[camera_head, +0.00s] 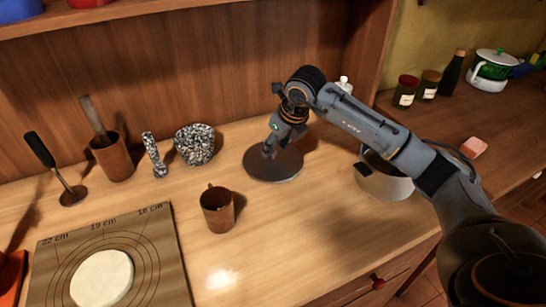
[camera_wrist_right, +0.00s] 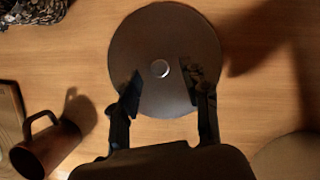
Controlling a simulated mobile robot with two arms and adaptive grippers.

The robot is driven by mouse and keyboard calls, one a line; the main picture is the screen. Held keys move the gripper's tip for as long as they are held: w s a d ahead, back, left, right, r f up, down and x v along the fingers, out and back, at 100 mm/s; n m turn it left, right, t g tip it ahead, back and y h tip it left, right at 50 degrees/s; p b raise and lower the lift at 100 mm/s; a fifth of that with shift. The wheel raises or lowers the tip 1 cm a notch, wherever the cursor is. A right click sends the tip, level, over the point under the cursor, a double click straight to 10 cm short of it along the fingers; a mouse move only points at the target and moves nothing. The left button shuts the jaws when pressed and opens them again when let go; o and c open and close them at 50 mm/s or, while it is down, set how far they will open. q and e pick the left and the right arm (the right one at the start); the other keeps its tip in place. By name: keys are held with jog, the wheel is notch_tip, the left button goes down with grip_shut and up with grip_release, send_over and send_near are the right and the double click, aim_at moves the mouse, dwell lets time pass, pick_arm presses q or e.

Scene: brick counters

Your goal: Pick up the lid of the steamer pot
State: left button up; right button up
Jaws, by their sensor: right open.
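The lid is a dark, round, flat disc (camera_head: 272,168) lying on the wooden counter. In the right wrist view the lid (camera_wrist_right: 165,35) has a small pale knob (camera_wrist_right: 160,68) at its centre. My right gripper (camera_head: 269,151) is over the middle of the lid, pointing down, open and empty. In the right wrist view its fingertips (camera_wrist_right: 161,82) are on either side of the knob, slightly short of it. I cannot tell their exact height. A metal pot (camera_head: 384,186) stands to the right, partly hidden by my right arm. My left gripper is not in view.
A brown mug (camera_head: 217,208) stands in front and left of the lid. A speckled mortar (camera_head: 194,145), pestle (camera_head: 154,155) and utensil cup (camera_head: 111,157) stand further left. A mat with dough (camera_head: 101,278) lies front left. Jars (camera_head: 405,91) stand back right.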

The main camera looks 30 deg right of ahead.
jog(key=shift+x, duration=1)
jog(key=shift+w+r, duration=0.1)
jog(key=shift+c, duration=0.2)
grip_shut()
jog(key=shift+r, duration=0.1)
